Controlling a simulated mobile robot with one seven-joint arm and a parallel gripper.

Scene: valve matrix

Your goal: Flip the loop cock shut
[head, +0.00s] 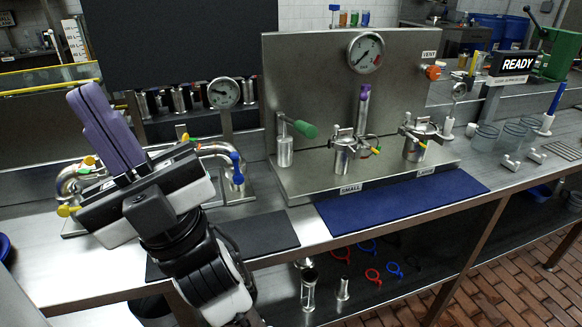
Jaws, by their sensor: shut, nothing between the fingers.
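A bent steel pipe loop (215,149) stands on a plate at the left of the bench, partly hidden behind my arm. A blue lever handle (237,166) hangs down on its right end. Yellow handles show at its left, one low (67,210) and one higher (89,160), with another yellow tip (185,137) at the top. No label tells which is the loop cock. My gripper (84,97) has purple fingers, shut and empty, pointing up and left. It is in front of the loop in the picture; I see no contact with a handle.
A pressure gauge (223,93) stands behind the loop. A steel panel with a larger gauge (366,52), a green-handled lever (304,129) and two small vessels stands to the right. A dark mat (262,232) and a blue mat (400,205) lie clear along the front.

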